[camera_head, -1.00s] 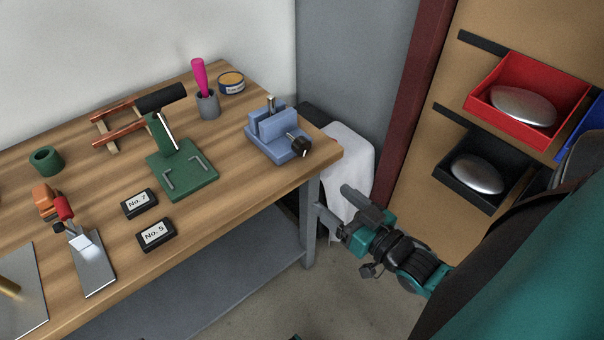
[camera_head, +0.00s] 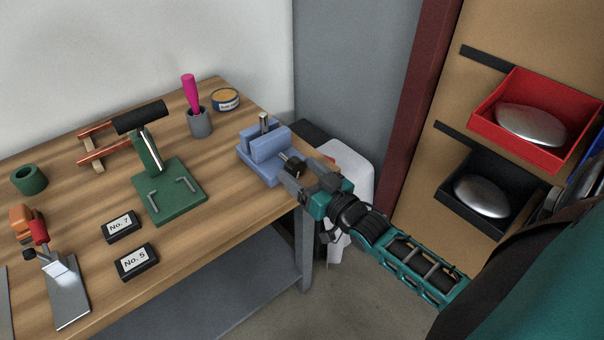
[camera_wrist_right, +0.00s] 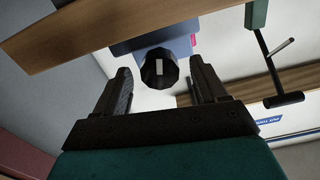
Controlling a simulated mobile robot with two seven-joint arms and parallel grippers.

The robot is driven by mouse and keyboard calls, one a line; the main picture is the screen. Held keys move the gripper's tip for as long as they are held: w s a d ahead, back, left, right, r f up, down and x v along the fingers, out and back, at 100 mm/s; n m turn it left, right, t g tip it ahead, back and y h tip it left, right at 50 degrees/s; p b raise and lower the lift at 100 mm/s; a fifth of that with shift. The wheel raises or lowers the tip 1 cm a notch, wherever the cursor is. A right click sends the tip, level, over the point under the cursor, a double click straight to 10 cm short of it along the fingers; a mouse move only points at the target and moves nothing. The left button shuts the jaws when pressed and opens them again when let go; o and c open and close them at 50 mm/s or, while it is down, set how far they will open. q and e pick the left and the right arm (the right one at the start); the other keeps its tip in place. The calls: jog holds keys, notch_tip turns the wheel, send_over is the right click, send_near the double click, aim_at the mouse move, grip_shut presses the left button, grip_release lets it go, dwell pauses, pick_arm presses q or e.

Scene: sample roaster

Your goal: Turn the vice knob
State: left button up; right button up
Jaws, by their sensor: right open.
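The blue vice (camera_head: 265,150) stands near the right corner of the wooden bench. Its black knob (camera_head: 295,163) faces right, partly hidden by my right gripper (camera_head: 302,177) in the head view. In the right wrist view, the dark knob (camera_wrist_right: 160,69) with a pale bar mark shows between and just beyond the fingertips of my right gripper (camera_wrist_right: 162,82). The fingers are open, one on either side, with visible gaps to the knob. The vice body (camera_wrist_right: 140,40) is behind the knob. My left gripper is not in view.
The bench top (camera_head: 240,115) has a green stand (camera_head: 170,192), a grey cup (camera_head: 199,123), a tin (camera_head: 225,101) and two labelled blocks, No. 7 (camera_head: 122,226) and No. 5 (camera_head: 136,262). Red (camera_head: 490,118) and black (camera_head: 460,202) bins are at right.

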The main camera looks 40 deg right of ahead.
jog(key=shift+w, duration=0.1)
jog(key=shift+c, duration=0.4)
jog(key=c, duration=1)
